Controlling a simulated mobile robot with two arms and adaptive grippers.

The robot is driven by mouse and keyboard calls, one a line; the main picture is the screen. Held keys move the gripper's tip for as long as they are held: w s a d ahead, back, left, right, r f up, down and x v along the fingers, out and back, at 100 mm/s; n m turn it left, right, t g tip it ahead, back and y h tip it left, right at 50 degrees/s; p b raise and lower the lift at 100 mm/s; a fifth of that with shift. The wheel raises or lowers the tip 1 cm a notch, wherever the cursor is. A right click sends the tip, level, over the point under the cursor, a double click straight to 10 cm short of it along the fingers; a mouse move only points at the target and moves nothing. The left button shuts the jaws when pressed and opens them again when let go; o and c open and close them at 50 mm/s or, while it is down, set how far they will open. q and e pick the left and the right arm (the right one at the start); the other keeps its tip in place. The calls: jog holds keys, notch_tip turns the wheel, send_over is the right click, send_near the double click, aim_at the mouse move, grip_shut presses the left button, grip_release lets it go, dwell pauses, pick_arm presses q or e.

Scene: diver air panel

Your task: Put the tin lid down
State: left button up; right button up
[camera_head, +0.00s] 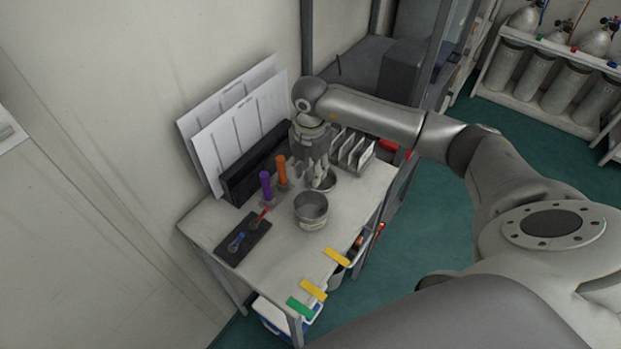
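The open tin (311,211) is a round grey metal can standing upright on the white table. The tin lid (328,184) appears as a small dark disc with a pale rim, just behind the tin. My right gripper (317,179) points down at the lid, with its fingertips at the lid's left part. The fingers overlap the lid in this view, so I cannot tell whether they are shut on it or whether it rests on the table. My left gripper is not in view.
Purple (266,186) and orange (281,170) cylinders stand left of the gripper. A metal rack (353,152) is behind it. Yellow and green tags line the front edge. The table between mat and tags is clear.

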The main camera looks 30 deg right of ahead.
notch_tip(320, 180, up, 9)
jog(key=b, duration=0.2)
jog(key=shift+f, duration=0.15)
dwell(0.4)
